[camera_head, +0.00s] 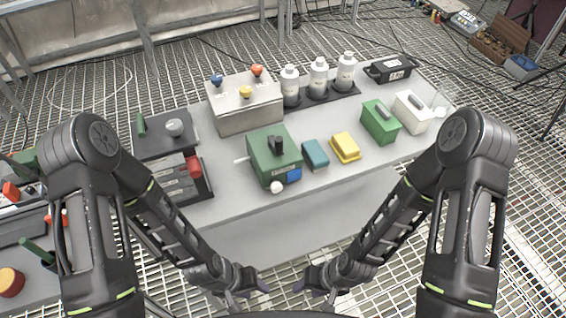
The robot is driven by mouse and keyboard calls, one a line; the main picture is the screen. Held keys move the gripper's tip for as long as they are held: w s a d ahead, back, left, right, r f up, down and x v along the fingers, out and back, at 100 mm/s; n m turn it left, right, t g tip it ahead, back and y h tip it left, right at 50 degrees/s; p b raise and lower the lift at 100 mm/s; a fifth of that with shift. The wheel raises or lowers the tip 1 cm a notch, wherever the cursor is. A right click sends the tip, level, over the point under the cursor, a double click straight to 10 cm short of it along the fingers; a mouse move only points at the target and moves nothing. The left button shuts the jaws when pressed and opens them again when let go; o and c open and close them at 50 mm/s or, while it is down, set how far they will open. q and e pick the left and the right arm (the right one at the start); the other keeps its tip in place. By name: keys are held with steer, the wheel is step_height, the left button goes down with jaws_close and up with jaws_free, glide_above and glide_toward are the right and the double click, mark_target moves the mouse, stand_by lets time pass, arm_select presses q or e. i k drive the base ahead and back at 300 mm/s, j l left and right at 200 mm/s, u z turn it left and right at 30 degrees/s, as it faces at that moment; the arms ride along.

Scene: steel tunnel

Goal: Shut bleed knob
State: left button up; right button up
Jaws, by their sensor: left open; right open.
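A green box (262,166) stands on the grey table near its front edge. It has a black knob (277,145) on top, a round white knob (277,187) low on its front and a blue panel beside that. A dark unit at the left carries a round grey knob (175,127). I cannot tell from labels which knob is the bleed knob. My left gripper (248,292) and my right gripper (314,290) are open and empty, low in front of the table. Both are apart from the green box and touch nothing.
A teal block (315,155) and a yellow block (346,147) lie right of the green box. A beige box (245,105) with coloured knobs and white bottles (319,78) stand behind. A smaller green box (380,121) is farther right. The table's front strip (240,205) is clear.

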mark_target(276, 186)
steer(key=k+l, duration=0.1)
steer(key=l, duration=0.3)
steer(key=k+l, duration=0.1)
steer(key=l, duration=0.35)
steer(key=k+l, duration=0.1)
steer(key=l, duration=0.3)
steer(key=k+l, duration=0.1)
steer(key=l, duration=0.35)
steer(key=k+l, duration=0.1)
steer(key=l, duration=0.3)
steer(key=k+l, duration=0.1)
steer(key=l, duration=0.35)
steer(key=u, duration=0.05)
